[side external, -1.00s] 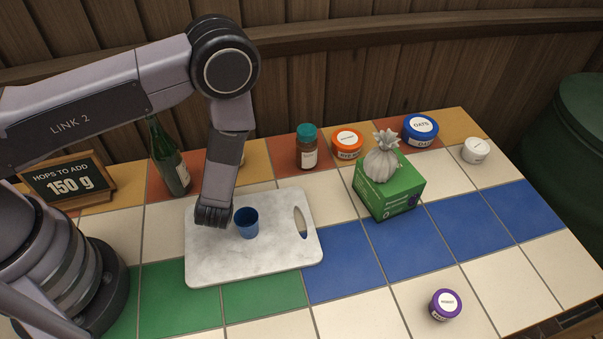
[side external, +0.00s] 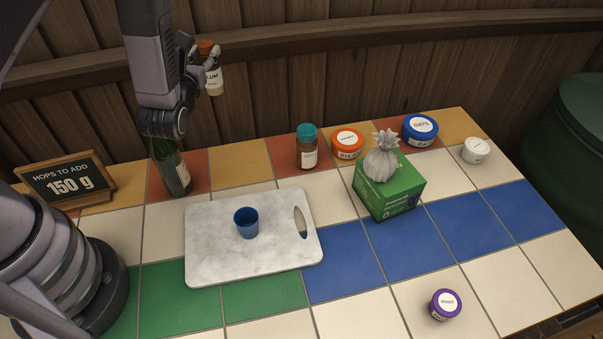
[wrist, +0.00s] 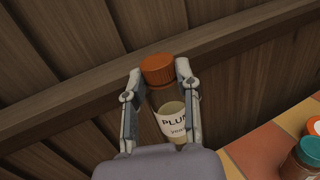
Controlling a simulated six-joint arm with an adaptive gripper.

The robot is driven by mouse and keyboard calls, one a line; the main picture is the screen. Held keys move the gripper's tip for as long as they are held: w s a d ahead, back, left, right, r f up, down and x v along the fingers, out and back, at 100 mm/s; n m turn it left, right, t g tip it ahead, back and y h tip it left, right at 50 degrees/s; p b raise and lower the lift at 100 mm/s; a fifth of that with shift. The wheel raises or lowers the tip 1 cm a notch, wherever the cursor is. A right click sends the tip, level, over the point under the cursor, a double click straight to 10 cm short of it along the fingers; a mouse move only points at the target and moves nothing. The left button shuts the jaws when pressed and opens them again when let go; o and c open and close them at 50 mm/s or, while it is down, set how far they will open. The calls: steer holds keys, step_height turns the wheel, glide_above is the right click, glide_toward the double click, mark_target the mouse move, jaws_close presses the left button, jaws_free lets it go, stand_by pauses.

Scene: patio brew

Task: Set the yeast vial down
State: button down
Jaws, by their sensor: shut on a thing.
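A green bottle (side external: 176,172) stands below my wrist. A marble board (side external: 215,262) holds a blue cup (side external: 246,226). A teal-capped brown jar (side external: 307,152), an orange tub (side external: 347,145) and a green box (side external: 391,196) stand rightward. The orange rear tile (side external: 241,178) beside the bottle is bare.

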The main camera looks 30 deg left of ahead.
steer(key=d+r, duration=0.3)
steer(key=r, duration=0.4)
steer(key=s+a+f+n+g+y, duration=0.1)
steer(key=s+a+n+g+y, duration=0.5)
steer(key=s+g, duration=0.25)
steer(key=s+a+f+n+g+y, duration=0.1)
steer(key=s+a+n+g+y, duration=0.3)
steer(key=s+a+n+g, duration=0.35)
steer(key=s+d+f+n+g+h, duration=0.1)
steer(key=s+d+n+g+h, duration=1.45)
steer(key=s+g, duration=0.25)
steer(key=w+d+f+n+t+h, duration=0.1)
steer(key=d+f+n+t+h, duration=0.1)
steer(key=d+n+h, duration=0.45)
steer(key=w+d+f+n+t+h, duration=0.15)
steer(key=d+n+h, duration=0.25)
steer(key=d+h, duration=0.45)
steer(key=shift+w+d+f+n+t+h, duration=0.95)
steer(key=shift+w+d+f+t, duration=0.75)
steer(key=shift+w+d+f, duration=1.1)
steer(key=shift+w+d+f+n+t+h, duration=0.7)
steer(key=shift+w+d+f+n+t, duration=0.9)
steer(key=shift+d+f, duration=1.35)
steer(key=shift+w+d+f+n+t+h, duration=0.8)
steer(key=shift+w+d+f+t, duration=1.05)
steer(key=shift+w+d+f, duration=1.15)
